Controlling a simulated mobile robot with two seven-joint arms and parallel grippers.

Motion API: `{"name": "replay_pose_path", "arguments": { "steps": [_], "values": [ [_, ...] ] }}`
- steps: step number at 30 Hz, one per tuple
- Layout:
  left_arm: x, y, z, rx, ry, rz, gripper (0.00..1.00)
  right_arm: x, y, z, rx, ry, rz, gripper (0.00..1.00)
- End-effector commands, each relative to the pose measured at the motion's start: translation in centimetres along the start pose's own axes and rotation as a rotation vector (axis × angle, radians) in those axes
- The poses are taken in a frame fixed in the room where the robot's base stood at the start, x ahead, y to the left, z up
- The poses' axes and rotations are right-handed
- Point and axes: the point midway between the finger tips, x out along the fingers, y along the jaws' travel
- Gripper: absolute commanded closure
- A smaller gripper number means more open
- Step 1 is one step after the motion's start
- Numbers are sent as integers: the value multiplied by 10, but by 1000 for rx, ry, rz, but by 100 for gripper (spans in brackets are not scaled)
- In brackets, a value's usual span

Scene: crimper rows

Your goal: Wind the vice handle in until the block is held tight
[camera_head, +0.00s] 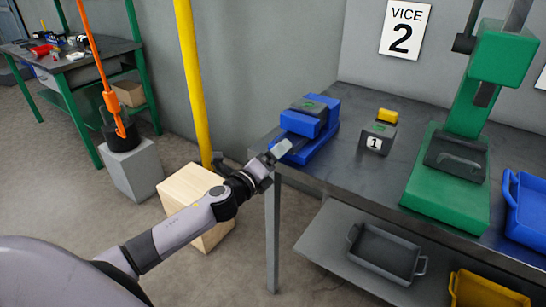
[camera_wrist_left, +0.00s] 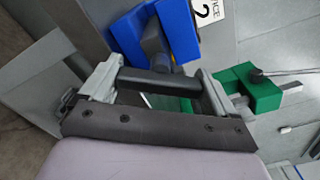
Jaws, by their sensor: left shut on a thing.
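The blue vice (camera_head: 304,150) stands at the left end of the workbench. A grey block (camera_head: 303,103) with a green patch on top sits between its blue jaws; I cannot tell whether any gap is left beside it. My left gripper (camera_head: 281,149) is at the vice's near end. In the left wrist view, the blue vice (camera_wrist_left: 178,32) is just beyond my left gripper (camera_wrist_left: 160,84), which is shut on the dark handle bar (camera_wrist_left: 155,82), lying from one finger to the other. The bar's ends are hidden by the fingers. My right gripper is in neither view.
A grey box (camera_head: 376,138) marked 1, with a yellow top piece, stands right of the vice. A green press (camera_head: 450,185) is further right. A yellow post (camera_head: 194,80) and wooden crate (camera_head: 190,190) stand left of the bench (camera_head: 345,165).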

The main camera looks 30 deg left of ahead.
Motion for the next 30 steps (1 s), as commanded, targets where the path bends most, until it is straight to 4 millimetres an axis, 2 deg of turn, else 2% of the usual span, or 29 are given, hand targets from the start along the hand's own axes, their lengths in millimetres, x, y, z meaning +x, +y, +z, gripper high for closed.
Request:
{"name": "replay_pose_path", "arguments": {
  "steps": [9,23,24,25,30],
  "values": [
    [0,1,0,102,0,1,41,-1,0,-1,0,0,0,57],
    [0,1,0,114,1,1,41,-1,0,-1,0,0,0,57],
    [0,1,0,114,1,1,7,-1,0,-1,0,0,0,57],
    [0,1,0,114,1,1,0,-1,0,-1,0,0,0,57],
    [0,0,0,113,0,1,0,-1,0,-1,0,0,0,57]
  ]
}}
